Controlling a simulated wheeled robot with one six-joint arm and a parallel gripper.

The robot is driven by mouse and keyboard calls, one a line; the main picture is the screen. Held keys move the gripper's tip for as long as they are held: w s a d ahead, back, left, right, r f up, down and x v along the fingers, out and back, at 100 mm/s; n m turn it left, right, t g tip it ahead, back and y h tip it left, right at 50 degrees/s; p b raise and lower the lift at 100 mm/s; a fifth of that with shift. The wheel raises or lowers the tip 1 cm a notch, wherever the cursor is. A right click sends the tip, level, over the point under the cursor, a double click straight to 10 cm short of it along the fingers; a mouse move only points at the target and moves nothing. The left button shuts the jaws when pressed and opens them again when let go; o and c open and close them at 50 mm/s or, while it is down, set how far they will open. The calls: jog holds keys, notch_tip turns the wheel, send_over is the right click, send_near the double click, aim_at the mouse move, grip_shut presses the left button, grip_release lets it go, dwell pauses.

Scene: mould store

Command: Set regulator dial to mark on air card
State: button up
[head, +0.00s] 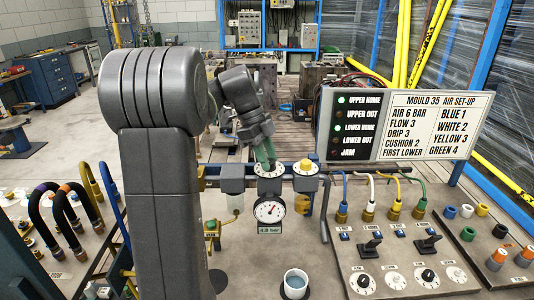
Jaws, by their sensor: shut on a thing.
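The regulator dial (259,172) is a white marked disc on top of the regulator, in the middle of the head view. My gripper (267,160) reaches down onto it from above, with greenish fingers shut on its knob. The fingers hide the knob and part of the scale. Below it is a round pressure gauge (269,210) with a red needle. A small green display (269,230) under the gauge seems to read 4.8 bar. The air card (438,122), headed MOULD 35 AIR SET-UP, stands at the right and lists AIR 6 BAR.
A second white dial with a yellow knob (305,166) sits just right of the regulator. A cup of bluish liquid (295,283) stands in front. A panel (400,265) with levers, dials and coloured hoses is at the right. More hoses (65,215) are at the left.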

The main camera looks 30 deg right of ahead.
jog(key=shift+d+m+g+y+p, duration=0.1)
jog(key=shift+m+g+y+p, duration=0.35)
jog(key=shift+m, duration=1.15)
jog(key=shift+f, duration=0.1)
jog(key=o, duration=1)
jog(key=p+v, duration=0.2)
jog(key=v, duration=1.2)
jog(key=shift+d, duration=0.2)
jog(key=shift+s, duration=0.1)
